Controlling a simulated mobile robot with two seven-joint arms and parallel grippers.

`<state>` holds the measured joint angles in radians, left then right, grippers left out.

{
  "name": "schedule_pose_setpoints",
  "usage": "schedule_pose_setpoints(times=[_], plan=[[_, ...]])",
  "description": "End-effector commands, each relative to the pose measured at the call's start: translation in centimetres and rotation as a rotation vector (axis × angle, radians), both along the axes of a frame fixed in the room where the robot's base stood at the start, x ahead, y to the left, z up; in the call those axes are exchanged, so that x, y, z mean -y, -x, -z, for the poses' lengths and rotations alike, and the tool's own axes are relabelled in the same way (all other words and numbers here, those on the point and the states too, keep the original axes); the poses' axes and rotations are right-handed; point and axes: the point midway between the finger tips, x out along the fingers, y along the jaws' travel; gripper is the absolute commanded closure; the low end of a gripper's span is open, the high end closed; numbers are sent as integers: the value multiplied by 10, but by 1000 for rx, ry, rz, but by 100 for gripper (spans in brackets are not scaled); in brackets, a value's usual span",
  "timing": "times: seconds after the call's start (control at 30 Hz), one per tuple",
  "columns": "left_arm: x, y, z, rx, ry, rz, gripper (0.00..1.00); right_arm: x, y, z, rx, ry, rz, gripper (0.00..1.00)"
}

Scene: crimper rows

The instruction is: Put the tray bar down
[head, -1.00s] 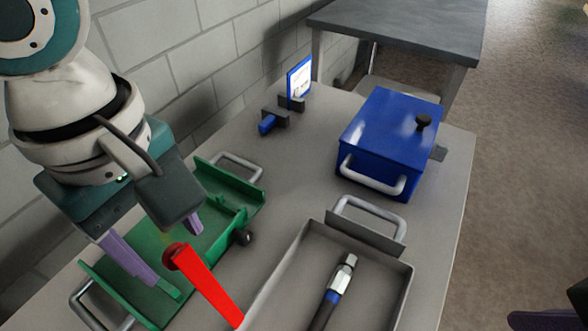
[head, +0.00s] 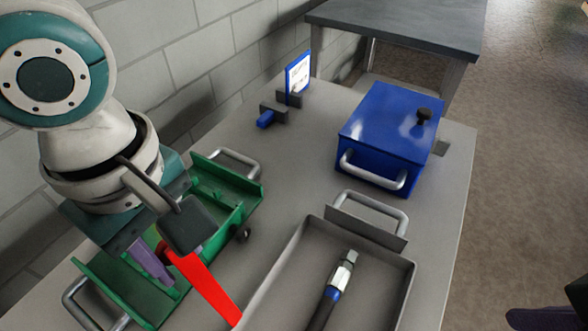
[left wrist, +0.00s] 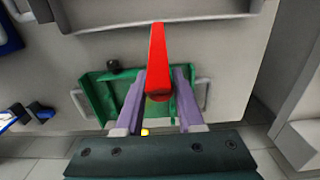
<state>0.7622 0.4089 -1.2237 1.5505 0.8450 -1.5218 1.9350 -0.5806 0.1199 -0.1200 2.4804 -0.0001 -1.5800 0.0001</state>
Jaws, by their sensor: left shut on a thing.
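The bar, a red one (head: 208,290), slants from the green tray (head: 252,200) towards the near left corner of the grey tray (head: 402,288). My left gripper (head: 158,258) is over the green tray and shut on the bar's upper end. In the left wrist view the red bar (left wrist: 157,62) runs away from between the two purple fingers (left wrist: 160,78). Its far end overlaps the grey tray's edge in that view; I cannot tell whether it is joined to it. My right gripper is not clearly in view.
The grey tray holds a metal-tipped hose (head: 338,282). A blue lidded box (head: 388,130) with a black knob stands at the far right of the table. A small sign (head: 298,76) and a blue-ended holder (head: 268,118) stand at the back. The table between is clear.

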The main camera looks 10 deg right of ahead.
Motion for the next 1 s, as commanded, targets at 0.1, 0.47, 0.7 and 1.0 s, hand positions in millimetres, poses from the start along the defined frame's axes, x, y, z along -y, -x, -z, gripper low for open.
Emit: schedule_pose_setpoints(times=[0.1,0.47,0.7,1.0], plan=[[0,0,0,0,0,0,89,0,0,0,1,0,0,39],[3,3,-1,-2,1,1,90,0,0,-4,1,0,0,39],[18,15,-3,-5,3,3,89,0,0,-18,1,0,0,39],[36,30,-3,-5,2,3,89,0,0,-32,1,0,0,39]])
